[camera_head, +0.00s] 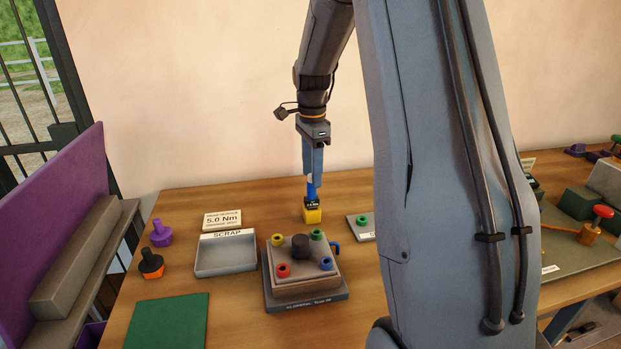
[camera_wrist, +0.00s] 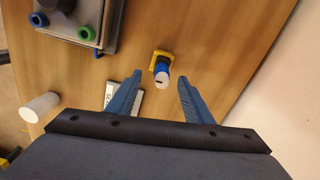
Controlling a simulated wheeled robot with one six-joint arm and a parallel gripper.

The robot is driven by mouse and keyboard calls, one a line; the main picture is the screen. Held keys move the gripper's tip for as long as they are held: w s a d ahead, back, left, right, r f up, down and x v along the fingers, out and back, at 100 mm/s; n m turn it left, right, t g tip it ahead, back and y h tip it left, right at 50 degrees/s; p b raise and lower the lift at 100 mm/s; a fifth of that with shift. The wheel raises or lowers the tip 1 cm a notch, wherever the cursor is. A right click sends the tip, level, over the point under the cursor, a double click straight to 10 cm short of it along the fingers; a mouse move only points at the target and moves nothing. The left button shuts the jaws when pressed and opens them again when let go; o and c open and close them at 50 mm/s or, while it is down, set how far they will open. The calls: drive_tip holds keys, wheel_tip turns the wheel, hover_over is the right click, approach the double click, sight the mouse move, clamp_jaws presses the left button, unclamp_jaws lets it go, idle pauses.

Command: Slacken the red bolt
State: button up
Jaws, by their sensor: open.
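The red bolt (camera_head: 283,270) is a ring-shaped head at the front left corner of a clamped block (camera_head: 305,287) on a dark base. Yellow (camera_head: 277,240), green (camera_head: 316,235) and blue (camera_head: 326,263) heads sit at the other corners, around a dark central knob (camera_head: 300,247). A blue and yellow tool (camera_head: 312,214) stands upright behind the block; it also shows in the wrist view (camera_wrist: 161,70). My gripper (camera_head: 313,172) is open directly above the tool. In the wrist view the fingers (camera_wrist: 160,76) are apart, with the tool between their tips, not gripped. The red bolt is outside the wrist view.
A SCRAP tray (camera_head: 225,268) is left of the block, with a 5.0 Nm card (camera_head: 222,219) behind it. Purple (camera_head: 160,234) and orange-black (camera_head: 151,264) pieces stand further left. A green mat (camera_head: 168,322) lies front left. A grey plate (camera_head: 359,235) is at right, partly hidden by my arm.

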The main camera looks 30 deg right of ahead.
sight(311, 197)
drive_tip(key=shift+w+d+f+b, duration=0.1)
drive_tip(key=shift+w+f+b, duration=0.1)
drive_tip(key=shift+f+b, duration=0.35)
drive_tip(key=shift+f+p, duration=1.1)
drive_tip(key=shift+f, duration=2.9)
clamp_jaws()
